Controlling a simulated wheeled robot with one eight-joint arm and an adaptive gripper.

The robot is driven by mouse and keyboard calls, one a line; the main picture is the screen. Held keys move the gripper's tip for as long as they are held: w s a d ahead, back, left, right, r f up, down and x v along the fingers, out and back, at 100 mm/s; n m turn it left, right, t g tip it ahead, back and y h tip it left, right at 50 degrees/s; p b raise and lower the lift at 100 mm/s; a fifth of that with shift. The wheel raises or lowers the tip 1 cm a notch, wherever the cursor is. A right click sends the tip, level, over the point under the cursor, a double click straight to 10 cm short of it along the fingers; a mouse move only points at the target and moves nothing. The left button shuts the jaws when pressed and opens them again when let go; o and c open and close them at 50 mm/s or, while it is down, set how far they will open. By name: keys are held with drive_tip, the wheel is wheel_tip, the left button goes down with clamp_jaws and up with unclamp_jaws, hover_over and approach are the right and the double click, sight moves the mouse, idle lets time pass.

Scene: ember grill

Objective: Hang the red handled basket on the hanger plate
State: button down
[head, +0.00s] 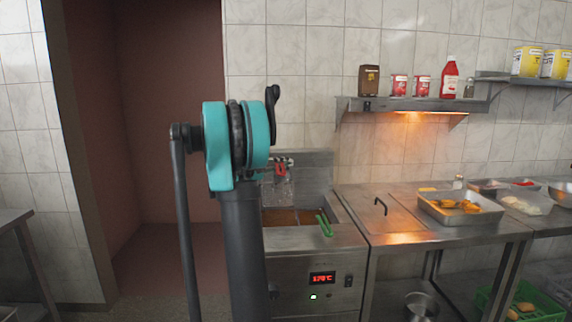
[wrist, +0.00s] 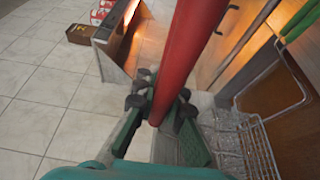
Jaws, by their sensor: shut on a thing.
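My gripper (wrist: 160,105) is shut on the red handle (wrist: 190,50) of the basket in the wrist view. In the head view my own arm hides most of the gripper; a bit of red (head: 281,169) shows just right of the arm. A wire mesh basket (head: 278,192) shows below that red, above the fryer's oil. Wire mesh (wrist: 258,150) also shows at the lower right of the wrist view; its join to the red handle is hidden. The upright steel plate (head: 315,172) behind the fryer looks like the hanger plate. I cannot tell whether the basket touches it.
A green handle (head: 324,225) slants out of the fryer (head: 315,260) on its right side. A steel counter (head: 400,238) with a tray of food (head: 440,207) stands to the right. A wall shelf (head: 410,104) holds bottles and cans.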

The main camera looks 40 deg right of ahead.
drive_tip(key=shift+f, duration=0.45)
drive_tip(key=c, duration=1.5)
unclamp_jaws()
drive_tip(key=shift+c, duration=0.2)
drive_tip(key=shift+a, duration=0.1)
drive_tip(key=w+a, duration=0.2)
drive_tip(key=a, duration=0.9)
drive_tip(key=shift+a, duration=0.35)
